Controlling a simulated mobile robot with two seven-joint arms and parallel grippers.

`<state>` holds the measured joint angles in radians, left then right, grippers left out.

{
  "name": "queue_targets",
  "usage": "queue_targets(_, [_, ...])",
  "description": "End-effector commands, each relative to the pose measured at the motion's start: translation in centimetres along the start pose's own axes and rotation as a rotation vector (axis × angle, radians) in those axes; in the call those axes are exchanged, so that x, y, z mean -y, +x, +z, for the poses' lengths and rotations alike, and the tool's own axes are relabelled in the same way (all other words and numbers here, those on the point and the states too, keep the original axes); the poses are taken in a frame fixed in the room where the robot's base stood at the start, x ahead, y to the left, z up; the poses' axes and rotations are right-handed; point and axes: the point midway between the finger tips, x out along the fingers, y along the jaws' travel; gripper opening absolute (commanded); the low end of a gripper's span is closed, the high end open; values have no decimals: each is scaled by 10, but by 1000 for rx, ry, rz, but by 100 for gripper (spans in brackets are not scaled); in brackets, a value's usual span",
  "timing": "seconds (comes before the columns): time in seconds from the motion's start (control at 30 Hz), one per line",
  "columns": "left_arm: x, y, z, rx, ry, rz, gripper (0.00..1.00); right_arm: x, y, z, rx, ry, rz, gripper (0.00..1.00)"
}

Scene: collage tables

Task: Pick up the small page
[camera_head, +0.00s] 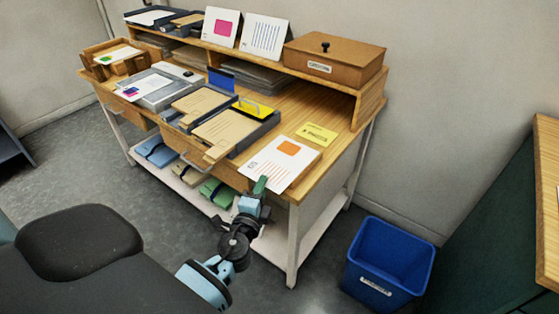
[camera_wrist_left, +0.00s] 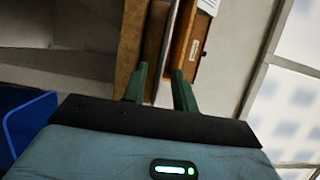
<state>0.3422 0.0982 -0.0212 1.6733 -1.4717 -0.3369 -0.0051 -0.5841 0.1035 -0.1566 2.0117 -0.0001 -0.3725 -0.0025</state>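A white page with an orange square and small dark print (camera_head: 272,167) lies flat at the front right corner of the wooden desk (camera_head: 309,189). Other pages are a pink-square card (camera_head: 221,27) and a blue-lined card (camera_head: 265,36) leaning on the upper shelf, and a small yellow slip (camera_head: 316,134) lying behind the orange-square page. I cannot tell which is the small page. My left gripper (camera_head: 261,186) is at the desk's front edge, overlapping the orange-square page's near edge in view. My right gripper is not in view.
Grey trays with brown folders (camera_head: 225,125) and a yellow item stand left of the page. A labelled brown box (camera_head: 334,58) sits on the shelf and shows in the wrist view (camera_wrist_left: 187,40). A blue bin (camera_head: 388,262) stands on the floor at right.

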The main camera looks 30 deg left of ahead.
Motion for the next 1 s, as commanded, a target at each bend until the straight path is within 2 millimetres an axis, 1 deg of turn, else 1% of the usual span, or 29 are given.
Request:
queue_targets(0.03, [5,9,0,0,-1,-5,28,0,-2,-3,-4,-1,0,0])
queue_targets(0.1, [5,18,0,0,-1,-4,28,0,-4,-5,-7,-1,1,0])
queue_targets(0.23, [3,31,0,1,-1,-2,28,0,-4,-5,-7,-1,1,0])
queue_targets(0.37, [2,36,0,1,-1,0,28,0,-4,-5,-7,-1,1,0])
queue_targets(0.57, [2,36,0,1,-1,0,28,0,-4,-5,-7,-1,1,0])
queue_targets(0.77, [2,36,0,1,-1,0,2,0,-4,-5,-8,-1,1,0])
queue_targets(0.8, [2,36,0,1,-1,0,0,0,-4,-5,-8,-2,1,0])
queue_targets(1.0, [2,36,0,1,-1,0,0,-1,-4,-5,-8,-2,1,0])
